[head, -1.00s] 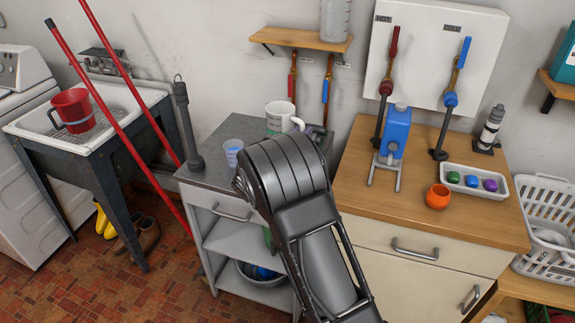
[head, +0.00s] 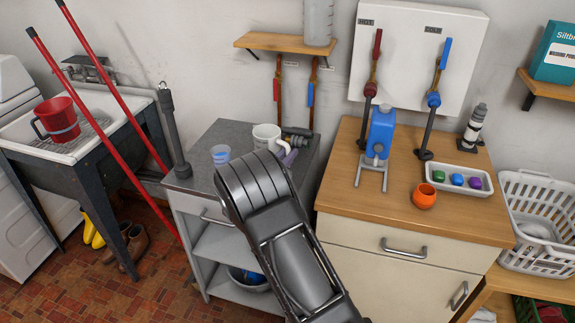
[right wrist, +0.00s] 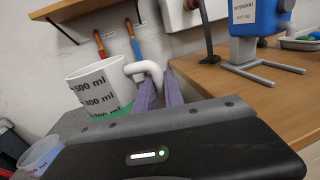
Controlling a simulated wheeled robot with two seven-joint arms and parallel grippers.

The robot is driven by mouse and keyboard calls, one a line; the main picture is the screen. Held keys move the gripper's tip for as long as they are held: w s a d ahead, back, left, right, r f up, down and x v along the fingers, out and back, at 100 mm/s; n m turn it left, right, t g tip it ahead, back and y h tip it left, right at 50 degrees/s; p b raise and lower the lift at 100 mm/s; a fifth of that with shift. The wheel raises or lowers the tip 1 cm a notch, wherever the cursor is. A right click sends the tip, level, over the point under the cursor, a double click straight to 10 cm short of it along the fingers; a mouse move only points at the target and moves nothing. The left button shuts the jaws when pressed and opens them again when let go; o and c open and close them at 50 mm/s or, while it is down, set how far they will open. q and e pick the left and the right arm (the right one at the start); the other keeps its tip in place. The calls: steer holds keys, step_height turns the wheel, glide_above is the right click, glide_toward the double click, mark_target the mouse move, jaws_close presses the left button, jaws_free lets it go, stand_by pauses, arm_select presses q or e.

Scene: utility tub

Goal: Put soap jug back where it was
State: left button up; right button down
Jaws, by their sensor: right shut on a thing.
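The soap jug (head: 267,137) is a white measuring jug with ml marks. It stands upright over the grey cart top (head: 240,130); its base is hidden, so I cannot tell whether it touches. In the right wrist view the jug (right wrist: 98,90) shows green liquid low inside. My right gripper (head: 289,158) is shut on the jug's white handle; its purple fingers also show in the right wrist view (right wrist: 160,92). My left gripper is not in view.
A small cup of blue liquid (head: 220,155) stands left of the jug. A dark fitting (head: 298,133) lies behind it. A shelf (head: 270,43) hangs above.

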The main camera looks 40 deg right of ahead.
steer(key=shift+f, duration=1.85)
steer(key=c, duration=1.9)
jaws_free()
steer(key=shift+f, duration=0.2)
steer(key=o, duration=0.5)
steer(key=shift+c, duration=0.2)
steer(key=shift+r, duration=0.1)
